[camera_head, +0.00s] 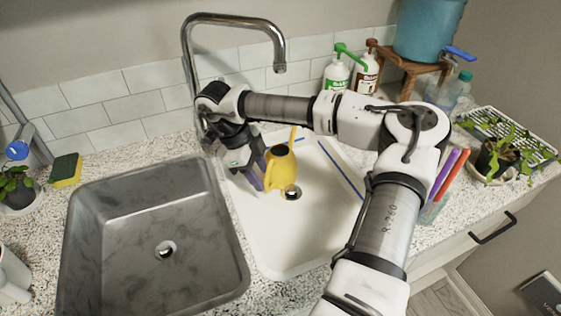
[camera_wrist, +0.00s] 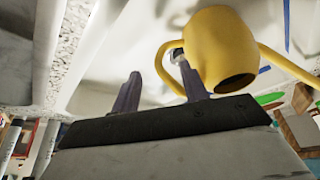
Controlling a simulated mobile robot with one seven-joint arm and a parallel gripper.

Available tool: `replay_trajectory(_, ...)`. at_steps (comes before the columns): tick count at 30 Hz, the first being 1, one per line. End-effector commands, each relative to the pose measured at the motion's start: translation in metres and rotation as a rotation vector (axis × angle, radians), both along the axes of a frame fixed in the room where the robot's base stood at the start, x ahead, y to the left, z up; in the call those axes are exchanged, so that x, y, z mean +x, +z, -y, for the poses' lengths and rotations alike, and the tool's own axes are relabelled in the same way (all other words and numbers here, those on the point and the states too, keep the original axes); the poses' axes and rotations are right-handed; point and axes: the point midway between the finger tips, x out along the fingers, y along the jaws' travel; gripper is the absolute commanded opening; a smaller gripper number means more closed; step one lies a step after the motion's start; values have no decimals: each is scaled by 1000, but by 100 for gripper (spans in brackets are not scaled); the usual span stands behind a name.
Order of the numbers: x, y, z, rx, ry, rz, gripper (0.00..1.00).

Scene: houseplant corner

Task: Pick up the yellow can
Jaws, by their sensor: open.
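The yellow can (camera_head: 280,168) is a small watering can with a handle and a long spout. It stands in the white basin (camera_head: 315,225) near its drain. My gripper (camera_head: 258,180) is just left of it, pointing down.
A steel sink (camera_head: 160,220) lies to the left and a tall faucet (camera_head: 232,20) stands behind. Soap bottles (camera_head: 337,75), a blue bucket on a wooden stand (camera_head: 412,65) and a potted plant (camera_head: 495,155) line the back right. The white basin's front is clear.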

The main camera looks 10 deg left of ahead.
Motion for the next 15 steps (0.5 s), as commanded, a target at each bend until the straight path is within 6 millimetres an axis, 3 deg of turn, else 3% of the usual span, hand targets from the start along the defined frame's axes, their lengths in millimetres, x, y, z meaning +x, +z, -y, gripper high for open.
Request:
replay_trajectory(7, 3, -31, 14, 0, -1, -4, 44)
replay_trajectory(15, 4, -39, 16, 0, 1, 0, 44)
